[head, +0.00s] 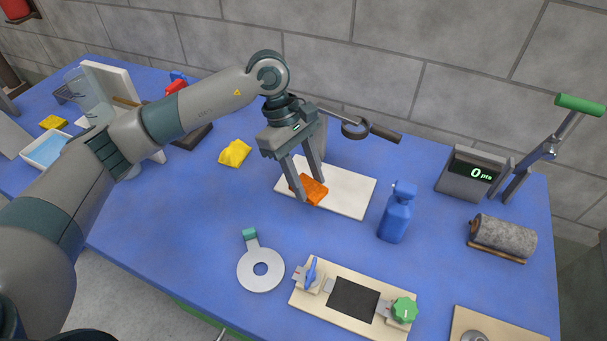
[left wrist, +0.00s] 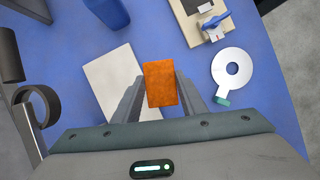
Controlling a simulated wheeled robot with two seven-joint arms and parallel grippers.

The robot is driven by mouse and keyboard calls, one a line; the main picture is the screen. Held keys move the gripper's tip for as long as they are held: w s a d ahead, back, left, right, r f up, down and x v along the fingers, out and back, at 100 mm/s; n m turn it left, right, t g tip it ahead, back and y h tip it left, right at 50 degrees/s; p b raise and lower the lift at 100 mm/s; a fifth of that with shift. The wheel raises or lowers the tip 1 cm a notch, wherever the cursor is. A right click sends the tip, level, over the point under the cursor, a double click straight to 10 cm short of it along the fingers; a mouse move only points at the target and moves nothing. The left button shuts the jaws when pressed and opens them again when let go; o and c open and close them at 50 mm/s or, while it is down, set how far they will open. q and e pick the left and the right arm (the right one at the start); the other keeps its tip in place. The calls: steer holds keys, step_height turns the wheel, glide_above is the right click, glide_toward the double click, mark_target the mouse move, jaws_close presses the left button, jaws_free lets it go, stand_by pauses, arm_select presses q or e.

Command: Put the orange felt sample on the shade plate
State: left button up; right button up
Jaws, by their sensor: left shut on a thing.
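The orange felt sample (head: 313,190) is held between the two fingers of my left gripper (head: 310,190). In the left wrist view the sample (left wrist: 160,83) sits flat-looking between the fingertips (left wrist: 160,90). A white rectangular plate (head: 350,191), which looks like the shade plate, lies on the blue table behind and below the sample. In the head view the sample overlaps the plate's left part. In the left wrist view the plate (left wrist: 112,78) shows mostly to the left of the sample. I cannot tell whether the sample touches the plate. My right gripper is out of view.
A blue bottle (head: 396,212) stands right of the plate. A yellow felt piece (head: 235,153) lies to the left. A ring-shaped grey tool (head: 261,271) and a board with a green knob (head: 404,310) lie in front. A handled loupe (head: 355,128) is behind.

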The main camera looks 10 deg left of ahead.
arm_select(q)
steer(key=w+d+r+n+t, duration=0.2)
steer(key=w+d+n+t, duration=0.2)
steer(key=n, duration=0.8)
steer(key=shift+w+d+t, duration=0.3)
steer(key=shift+w+d, duration=0.85)
steer(key=shift+d, duration=0.5)
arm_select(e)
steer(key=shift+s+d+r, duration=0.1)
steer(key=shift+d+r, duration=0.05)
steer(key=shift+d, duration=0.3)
arm_select(q)
steer(key=shift+a, duration=0.1)
